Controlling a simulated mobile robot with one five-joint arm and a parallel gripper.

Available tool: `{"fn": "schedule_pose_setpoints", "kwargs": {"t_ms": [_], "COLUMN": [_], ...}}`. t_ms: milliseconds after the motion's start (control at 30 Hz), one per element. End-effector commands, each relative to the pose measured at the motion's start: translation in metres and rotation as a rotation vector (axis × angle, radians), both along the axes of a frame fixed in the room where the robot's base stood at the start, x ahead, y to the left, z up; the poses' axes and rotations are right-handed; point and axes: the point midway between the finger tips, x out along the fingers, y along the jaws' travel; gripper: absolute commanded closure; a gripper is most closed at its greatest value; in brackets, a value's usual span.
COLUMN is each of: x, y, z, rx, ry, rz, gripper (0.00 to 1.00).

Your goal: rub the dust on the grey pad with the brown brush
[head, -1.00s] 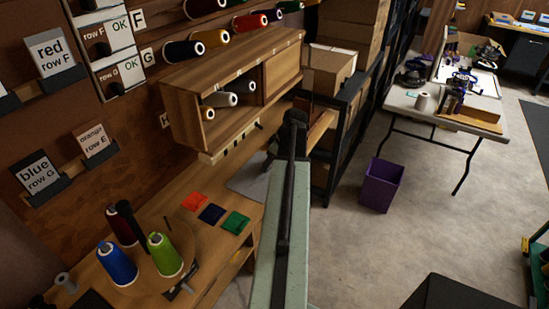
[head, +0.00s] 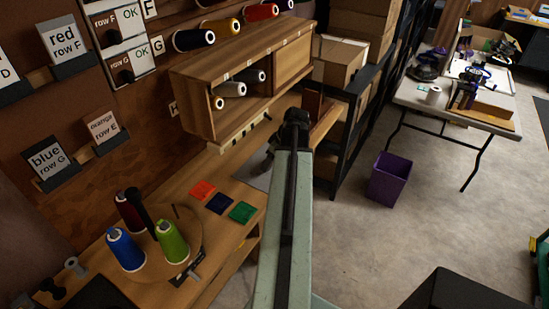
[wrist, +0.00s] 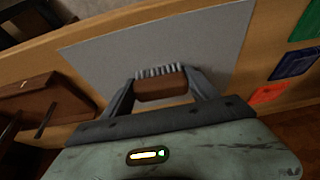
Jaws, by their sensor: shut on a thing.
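The grey pad (wrist: 205,38) lies flat on the wooden bench and fills the upper middle of the wrist view. In the head view a strip of the pad (head: 262,181) shows left of my arm. My gripper (wrist: 160,88) is shut on the brown brush (wrist: 162,87), whose grey bristles (wrist: 158,72) point toward the pad. The brush is over the pad's near edge in the wrist view. I cannot tell whether the bristles touch it. I cannot make out dust on the pad. In the head view my gripper (head: 268,160) is small and dark, and the brush is not clear.
Red (head: 202,190), navy (head: 220,203) and green (head: 242,212) swatches lie beside the pad. A round board with several thread cones (head: 172,242) stands farther left. A brown wooden block (wrist: 45,103) is left of my gripper in the wrist view. A wooden shelf (head: 240,125) overhangs the bench.

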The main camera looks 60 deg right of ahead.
Motion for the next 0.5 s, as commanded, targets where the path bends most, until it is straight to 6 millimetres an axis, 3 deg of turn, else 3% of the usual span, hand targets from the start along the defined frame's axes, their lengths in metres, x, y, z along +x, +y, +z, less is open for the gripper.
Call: {"fn": "schedule_pose_setpoints", "kwargs": {"t_ms": [133,500], "x": [-0.001,-0.001], "y": [0.019,0.032], "z": [-0.002,-0.002], "rx": [0.002,0.004], "ry": [0.002,0.004], "rz": [0.003,0.003], "gripper": [0.76,0.76]}}
